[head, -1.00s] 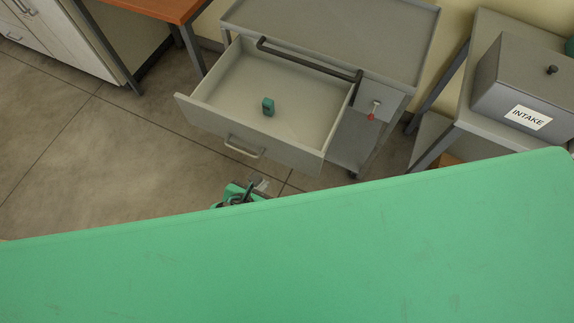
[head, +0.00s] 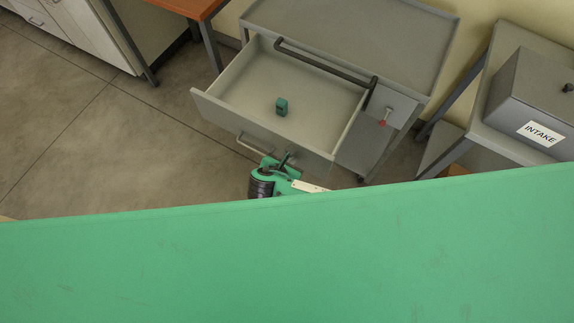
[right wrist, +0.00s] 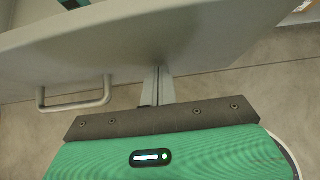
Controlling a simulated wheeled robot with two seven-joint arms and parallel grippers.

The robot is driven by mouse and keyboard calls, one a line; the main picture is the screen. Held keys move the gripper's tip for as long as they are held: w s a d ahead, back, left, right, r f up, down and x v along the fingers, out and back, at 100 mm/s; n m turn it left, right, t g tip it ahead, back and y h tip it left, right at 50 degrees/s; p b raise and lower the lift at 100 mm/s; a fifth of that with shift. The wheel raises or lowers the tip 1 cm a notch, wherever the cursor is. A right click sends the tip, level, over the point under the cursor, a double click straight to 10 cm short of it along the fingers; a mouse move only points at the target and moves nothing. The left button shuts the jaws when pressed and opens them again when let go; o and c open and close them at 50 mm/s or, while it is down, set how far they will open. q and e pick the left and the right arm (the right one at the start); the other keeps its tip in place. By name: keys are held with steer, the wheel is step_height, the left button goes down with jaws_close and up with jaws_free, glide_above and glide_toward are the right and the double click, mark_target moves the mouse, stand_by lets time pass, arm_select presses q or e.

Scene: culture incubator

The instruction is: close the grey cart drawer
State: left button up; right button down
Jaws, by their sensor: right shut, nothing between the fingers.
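The grey cart (head: 350,35) stands at the top centre of the head view. Its drawer (head: 262,130) is pulled well out toward me, with a bar handle (head: 252,146) on its front. A small dark green object (head: 282,107) lies inside the drawer. My right gripper (head: 284,160) is shut and empty, at the drawer front just right of the handle. In the right wrist view the drawer front (right wrist: 180,40) fills the upper part, with the handle (right wrist: 75,104) at left. The fingers (right wrist: 158,85) point at the front; contact is unclear. My left gripper is out of view.
A red key or knob (head: 383,123) sits on the cart's right front. A grey box labelled INTAKE (head: 535,90) stands on a side table at right. An orange-topped table (head: 190,8) is at upper left. The floor (head: 130,140) left of the drawer is clear.

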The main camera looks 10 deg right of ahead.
stand_by(0.3)
steer(key=w+d+p, duration=0.1)
steer(key=w+d, duration=0.2)
steer(key=w, duration=0.1)
steer(key=w+d+p, duration=0.1)
steer(key=w+d, duration=0.2)
steer(key=w, duration=0.1)
steer(key=w+d+p, duration=0.1)
steer(key=w+d, duration=0.2)
steer(key=w, duration=0.1)
steer(key=shift+r, duration=0.15)
steer(key=b, duration=0.2)
glide_above(334, 100)
steer(key=s, duration=0.1)
steer(key=shift+a, duration=0.45)
steer(key=shift+w+d, duration=0.3)
steer(key=shift+w, duration=0.1)
